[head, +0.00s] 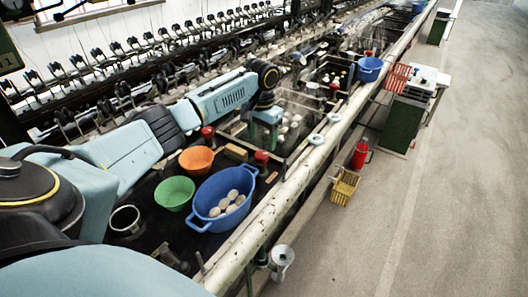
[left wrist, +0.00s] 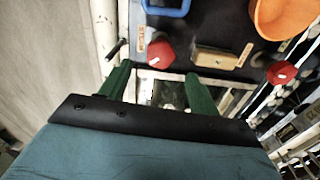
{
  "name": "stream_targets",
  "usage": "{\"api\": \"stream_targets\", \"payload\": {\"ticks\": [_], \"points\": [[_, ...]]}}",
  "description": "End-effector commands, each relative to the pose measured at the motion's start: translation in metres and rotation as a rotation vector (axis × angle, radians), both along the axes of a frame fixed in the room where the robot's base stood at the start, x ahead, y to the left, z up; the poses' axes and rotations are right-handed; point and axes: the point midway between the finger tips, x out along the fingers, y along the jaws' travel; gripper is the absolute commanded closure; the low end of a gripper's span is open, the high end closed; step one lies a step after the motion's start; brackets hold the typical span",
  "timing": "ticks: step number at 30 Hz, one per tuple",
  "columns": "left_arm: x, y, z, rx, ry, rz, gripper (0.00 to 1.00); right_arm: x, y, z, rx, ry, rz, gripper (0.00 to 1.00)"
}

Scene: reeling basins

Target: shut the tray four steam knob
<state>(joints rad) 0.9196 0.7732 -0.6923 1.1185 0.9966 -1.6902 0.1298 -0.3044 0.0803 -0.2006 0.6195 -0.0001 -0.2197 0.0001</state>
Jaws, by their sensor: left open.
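Several red knobs stand along the basin line, and I cannot read which one is tray four's. The nearer red knob (head: 261,157) sits by the blue basin's handle; it also shows in the left wrist view (left wrist: 160,50), just beyond the fingertips. Another red knob (head: 207,132) stands by the orange bowl and shows at the right in the wrist view (left wrist: 280,73). Farther red knobs (head: 333,88) are up the line. My left gripper (head: 268,140) points down over the trays; its green fingers (left wrist: 158,76) are apart and empty. My right gripper is not in view.
A blue basin (head: 197,210) with pale cocoons, a green bowl (head: 174,193) and an orange bowl (head: 196,159) stand near. A wooden block (left wrist: 220,58) lies between the two near knobs. A long pale pipe (head: 290,187) edges the line; the floor right is mostly free.

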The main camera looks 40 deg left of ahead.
Motion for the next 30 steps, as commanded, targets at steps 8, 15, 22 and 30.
{"api": "stream_targets", "payload": {"ticks": [8, 15, 22, 30], "points": [[0.000, 0.000, -0.047, 0.000, 0.001, 0.001, 0.38, 0.002, -0.001, -0.006, -0.001, -0.002, 0.000, 0.64], [0.000, 0.000, -0.059, 0.000, -0.001, 0.000, 0.38, 0.003, -0.001, -0.007, -0.001, -0.003, 0.000, 0.64], [0.000, 0.000, -0.059, 0.001, -0.001, 0.000, 0.39, 0.004, -0.001, -0.007, -0.001, -0.004, -0.001, 0.64], [0.000, 0.000, -0.059, 0.001, -0.001, 0.000, 0.74, 0.004, -0.001, -0.007, -0.001, -0.004, -0.001, 0.64]]}}
